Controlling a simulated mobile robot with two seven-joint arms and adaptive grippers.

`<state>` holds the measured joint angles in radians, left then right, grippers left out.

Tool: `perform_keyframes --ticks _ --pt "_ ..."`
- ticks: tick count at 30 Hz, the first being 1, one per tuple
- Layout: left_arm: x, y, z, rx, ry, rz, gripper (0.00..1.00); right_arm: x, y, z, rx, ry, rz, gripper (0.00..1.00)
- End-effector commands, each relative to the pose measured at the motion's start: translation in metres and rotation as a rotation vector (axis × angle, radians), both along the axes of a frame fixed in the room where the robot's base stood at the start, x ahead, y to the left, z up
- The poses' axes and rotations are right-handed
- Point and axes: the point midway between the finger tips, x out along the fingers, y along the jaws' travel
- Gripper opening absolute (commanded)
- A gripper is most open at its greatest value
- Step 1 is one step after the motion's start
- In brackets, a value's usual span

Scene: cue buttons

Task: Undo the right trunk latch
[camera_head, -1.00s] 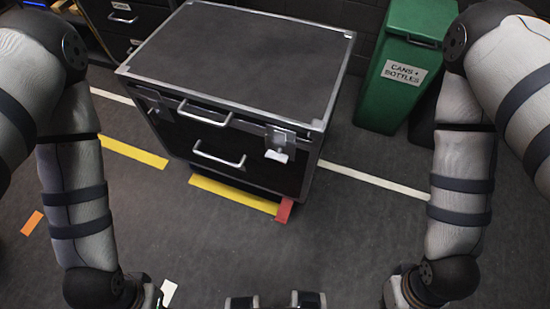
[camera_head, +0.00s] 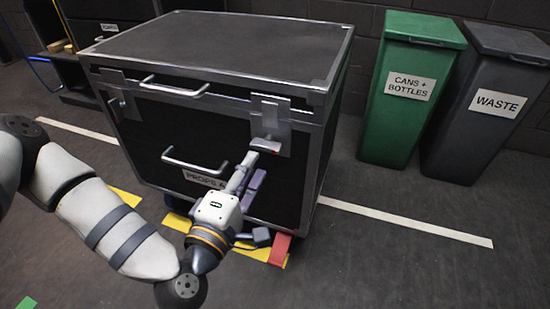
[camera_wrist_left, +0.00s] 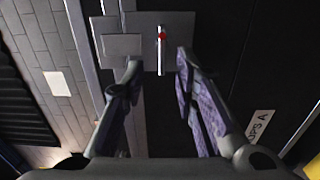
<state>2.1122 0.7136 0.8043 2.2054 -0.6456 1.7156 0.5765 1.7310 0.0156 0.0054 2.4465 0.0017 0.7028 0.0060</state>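The black trunk (camera_head: 215,125) has metal edges and two front latches. The right latch (camera_head: 270,118) is a metal plate with a small lever (camera_head: 266,146) that has a red spot. In the left wrist view the latch plate (camera_wrist_left: 122,44) and lever (camera_wrist_left: 162,62) show near the top. My left gripper (camera_head: 258,163) is open just in front of this latch. In the left wrist view its fingertips (camera_wrist_left: 157,66) are apart on either side of the lever, with no clear contact. The left latch (camera_head: 121,108) is on the trunk's other side. My right gripper is out of view.
Two handles (camera_head: 195,162) project from the trunk's front, left of my gripper. A green bin (camera_head: 405,120) and a grey bin (camera_head: 470,140) stand to the right. Yellow tape (camera_head: 268,256) and a red block (camera_head: 280,249) lie by the trunk's base. The right floor is open.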

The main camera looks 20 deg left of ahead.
Motion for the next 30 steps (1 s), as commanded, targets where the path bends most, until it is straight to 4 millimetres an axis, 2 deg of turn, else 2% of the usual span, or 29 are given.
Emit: perform_keyframes --ticks 3,6,12,20,21,24,30 --pt "0.031 -0.001 -0.004 0.002 0.001 0.001 0.27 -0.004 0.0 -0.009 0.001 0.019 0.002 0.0" --pt "0.054 -0.002 -0.005 0.003 0.004 0.0 0.27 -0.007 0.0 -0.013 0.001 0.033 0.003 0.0" --pt "0.078 -0.003 -0.003 0.003 0.005 -0.002 0.27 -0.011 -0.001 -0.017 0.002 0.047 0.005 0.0" --pt "0.081 -0.004 -0.001 0.003 0.006 -0.004 0.27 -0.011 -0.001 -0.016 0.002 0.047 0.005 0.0" --pt "0.081 -0.004 -0.001 0.003 0.006 -0.004 0.22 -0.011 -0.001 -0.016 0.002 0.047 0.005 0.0" --pt "0.08 -0.004 -0.002 0.003 0.007 -0.004 0.0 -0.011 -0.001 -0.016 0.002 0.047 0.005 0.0" --pt "0.08 -0.004 -0.002 0.005 0.007 -0.004 0.0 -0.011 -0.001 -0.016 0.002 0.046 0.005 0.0"
